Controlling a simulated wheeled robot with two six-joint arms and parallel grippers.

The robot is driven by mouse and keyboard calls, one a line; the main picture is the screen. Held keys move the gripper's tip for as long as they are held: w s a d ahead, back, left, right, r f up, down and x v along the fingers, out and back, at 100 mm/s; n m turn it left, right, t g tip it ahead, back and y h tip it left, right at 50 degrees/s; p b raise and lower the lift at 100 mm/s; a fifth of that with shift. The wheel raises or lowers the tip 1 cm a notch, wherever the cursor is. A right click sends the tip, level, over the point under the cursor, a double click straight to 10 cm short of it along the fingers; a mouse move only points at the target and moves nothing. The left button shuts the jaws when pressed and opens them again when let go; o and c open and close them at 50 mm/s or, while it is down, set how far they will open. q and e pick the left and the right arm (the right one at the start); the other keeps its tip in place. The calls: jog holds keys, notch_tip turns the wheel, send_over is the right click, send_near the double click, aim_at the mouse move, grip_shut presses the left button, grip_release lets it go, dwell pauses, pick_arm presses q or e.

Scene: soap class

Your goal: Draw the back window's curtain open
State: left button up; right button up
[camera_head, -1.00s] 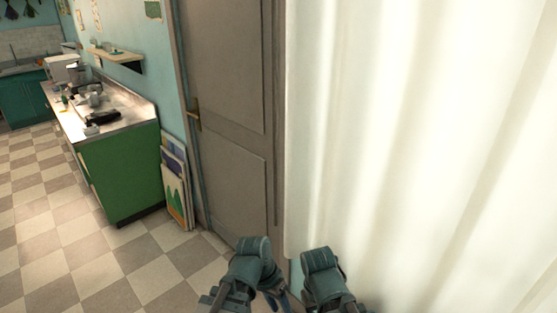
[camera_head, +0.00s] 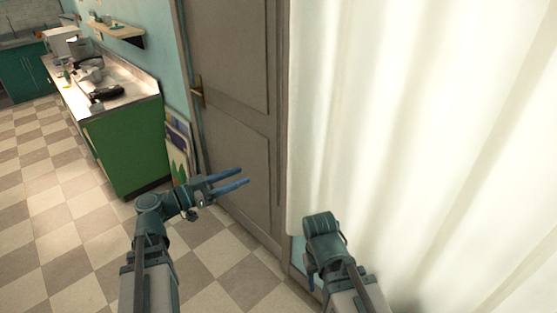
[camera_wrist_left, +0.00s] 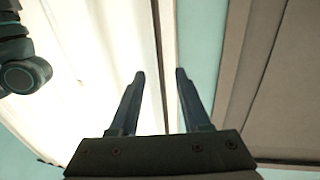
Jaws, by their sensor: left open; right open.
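A long cream curtain (camera_head: 420,110) hangs in folds over the right half of the head view. Its left edge is beside the grey door. My left gripper (camera_head: 245,176) is open and empty, in front of the door and left of the curtain's edge, fingers pointing right. In the left wrist view, the open fingers (camera_wrist_left: 160,75) point towards the strip between the pale curtain (camera_wrist_left: 85,60) and the teal wall. No cloth is clearly between them. My right arm is bent low before the curtain; its gripper's fingers do not show. The window is hidden.
A grey door (camera_head: 235,150) with a brass handle stands left of the curtain. A green counter (camera_head: 125,145) with items on top is further left, with flat pictures (camera_head: 179,150) leaning beside it. The checkered floor (camera_head: 60,230) is clear at the lower left.

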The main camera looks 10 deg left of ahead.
aim_at(279, 161)
pick_arm(q)
jog(key=x, duration=1.3)
jog(key=shift+w+d+f, duration=0.1)
jog(key=shift+w+d, duration=0.05)
jog(key=shift+d, duration=0.1)
grip_shut()
dwell(0.9)
